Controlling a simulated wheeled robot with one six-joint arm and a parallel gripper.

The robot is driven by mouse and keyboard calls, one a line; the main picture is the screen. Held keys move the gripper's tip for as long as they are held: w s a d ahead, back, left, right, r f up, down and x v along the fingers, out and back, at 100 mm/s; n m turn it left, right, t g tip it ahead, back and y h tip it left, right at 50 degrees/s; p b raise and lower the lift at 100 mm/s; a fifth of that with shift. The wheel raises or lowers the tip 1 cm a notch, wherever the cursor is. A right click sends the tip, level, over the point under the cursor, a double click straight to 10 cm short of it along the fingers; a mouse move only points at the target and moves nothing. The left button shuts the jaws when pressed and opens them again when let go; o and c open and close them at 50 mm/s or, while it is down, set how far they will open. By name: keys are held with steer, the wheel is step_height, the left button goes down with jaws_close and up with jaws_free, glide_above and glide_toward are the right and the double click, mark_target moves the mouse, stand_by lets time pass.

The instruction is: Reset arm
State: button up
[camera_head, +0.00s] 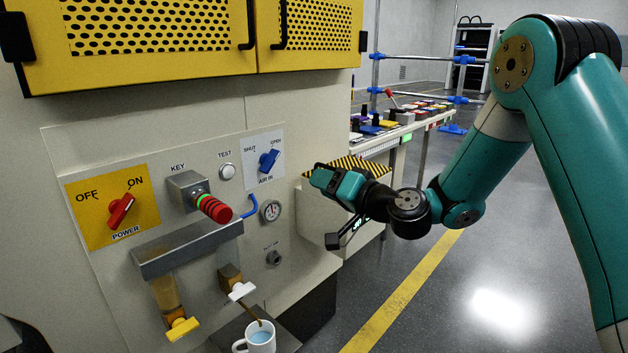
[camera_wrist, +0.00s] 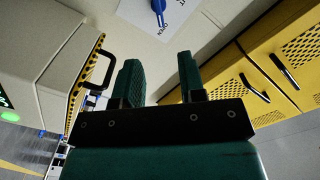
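My gripper (camera_head: 322,180) is raised in front of the machine panel, right of the blue AIR IN knob (camera_head: 268,161) and apart from it. In the wrist view my gripper (camera_wrist: 160,75) shows two green fingers spread apart with nothing between them. The AIR IN label and its blue handle (camera_wrist: 158,8) show beyond the fingertips, at the top edge. My arm bends in from the right side of the head view.
The panel carries a red power switch (camera_head: 121,211), a red-and-green key knob (camera_head: 213,207) and a gauge (camera_head: 271,211). A white mug (camera_head: 259,338) stands below a tap. A striped-top box (camera_head: 350,166) is close behind my gripper. Open floor lies to the right.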

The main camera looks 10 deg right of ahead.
steer(key=s+a+r+n+g+y, duration=0.1)
steer(key=s+a+n+g, duration=0.35)
steer(key=s, duration=0.35)
steer(key=s+a+r+n+g, duration=0.1)
steer(key=s+a+n+g, duration=0.3)
steer(key=s, duration=0.4)
steer(key=s+d+g+h+p, duration=0.1)
steer(key=s+d+g+h, duration=0.25)
steer(key=s, duration=0.55)
steer(key=s+d+g+h, duration=0.3)
steer(key=s+d+h, duration=0.1)
steer(key=s, duration=0.6)
step_height(320, 180, up, 20)
steer(key=p, duration=2.1)
steer(key=shift+w+r, duration=0.15)
steer(key=shift+w, duration=0.2)
steer(key=shift+a+n+y, duration=0.1)
steer(key=shift+n+y, duration=0.15)
